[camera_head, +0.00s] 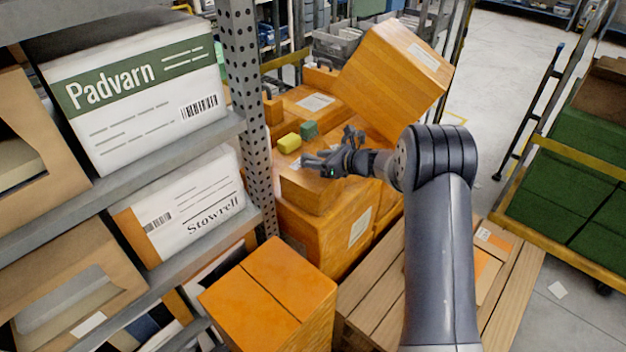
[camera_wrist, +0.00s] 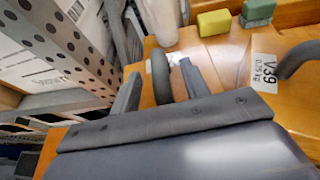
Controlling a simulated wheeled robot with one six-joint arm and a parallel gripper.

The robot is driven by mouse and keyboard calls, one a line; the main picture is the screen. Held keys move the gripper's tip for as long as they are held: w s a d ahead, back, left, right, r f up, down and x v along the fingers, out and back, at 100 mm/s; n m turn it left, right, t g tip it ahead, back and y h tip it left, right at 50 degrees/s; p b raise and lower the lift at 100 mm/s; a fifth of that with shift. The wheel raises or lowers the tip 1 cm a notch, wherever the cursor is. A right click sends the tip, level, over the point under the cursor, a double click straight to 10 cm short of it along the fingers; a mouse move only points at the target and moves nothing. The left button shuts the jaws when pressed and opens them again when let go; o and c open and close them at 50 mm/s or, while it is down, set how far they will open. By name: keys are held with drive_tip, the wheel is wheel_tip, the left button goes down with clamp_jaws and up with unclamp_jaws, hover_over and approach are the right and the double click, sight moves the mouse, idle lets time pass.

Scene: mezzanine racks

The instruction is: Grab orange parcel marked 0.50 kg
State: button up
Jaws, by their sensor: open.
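Several orange parcels are stacked past my arm in the head view; I cannot read a 0.50 kg mark on any. My gripper (camera_head: 326,149) is open over the stack, above a small orange parcel (camera_head: 312,192), with nothing seen held. In the wrist view, an orange parcel (camera_wrist: 228,62) lies beyond the gripper. Its white label (camera_wrist: 264,73) reads V39, with a small weight line that looks like 0.25 kg. A large orange parcel (camera_head: 395,80) is tilted at the back right. Another orange parcel (camera_head: 265,290) stands at the front. My gripper hides part of the stack.
A yellow block (camera_head: 289,143) and a green block (camera_head: 309,129) lie just behind my gripper. A perforated rack post (camera_head: 247,100) and shelves of white boxes are close on the left. A trolley with green crates (camera_head: 560,190) stands right, beyond open floor.

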drive_tip(key=shift+x, duration=1.2)
drive_tip(key=shift+c, duration=0.4)
clamp_jaws()
drive_tip(key=shift+r, duration=0.1)
